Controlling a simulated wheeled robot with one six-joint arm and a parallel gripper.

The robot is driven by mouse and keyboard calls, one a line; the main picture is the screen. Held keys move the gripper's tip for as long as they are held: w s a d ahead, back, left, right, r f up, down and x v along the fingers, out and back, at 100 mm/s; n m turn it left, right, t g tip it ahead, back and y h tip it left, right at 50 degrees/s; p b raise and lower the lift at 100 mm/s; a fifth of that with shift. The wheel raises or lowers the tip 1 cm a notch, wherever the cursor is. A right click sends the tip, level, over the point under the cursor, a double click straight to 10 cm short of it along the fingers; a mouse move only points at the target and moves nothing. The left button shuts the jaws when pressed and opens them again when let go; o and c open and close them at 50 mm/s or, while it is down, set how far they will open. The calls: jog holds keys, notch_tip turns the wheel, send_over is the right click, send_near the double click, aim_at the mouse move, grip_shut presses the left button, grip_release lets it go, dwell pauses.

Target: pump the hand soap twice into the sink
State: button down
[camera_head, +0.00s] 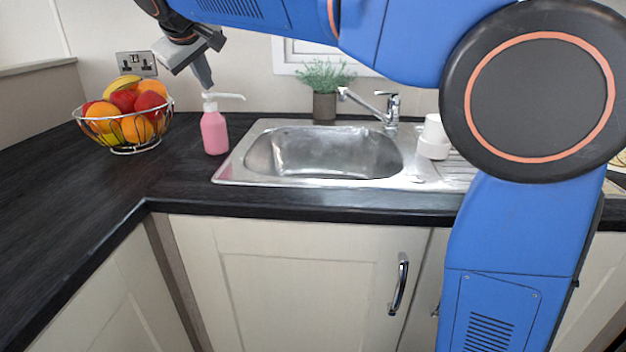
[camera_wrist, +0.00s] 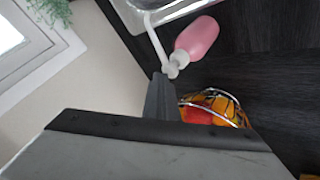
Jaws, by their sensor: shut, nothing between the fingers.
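The pink hand soap bottle (camera_head: 214,133) stands upright on the dark worktop just left of the sink. Its white pump nozzle points right, toward the steel sink basin (camera_head: 322,153). My gripper (camera_head: 207,84) is shut and empty, pointing down directly above the pump head, its tips very close to it; I cannot tell whether they touch. In the wrist view the pink bottle (camera_wrist: 198,38) and its white pump (camera_wrist: 172,68) show just beyond the fingertips (camera_wrist: 160,80). A corner of the sink (camera_wrist: 170,10) shows at the top.
A wire fruit bowl (camera_head: 127,148) stands left of the soap, close to my gripper. A potted plant (camera_head: 324,105) and the tap (camera_head: 388,108) stand behind the sink. White cups (camera_head: 433,140) stand on the drainer to the right. The worktop at the left front is clear.

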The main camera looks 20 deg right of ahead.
jog(key=shift+f, duration=0.35)
jog(key=shift+r, duration=3.45)
dwell(0.7)
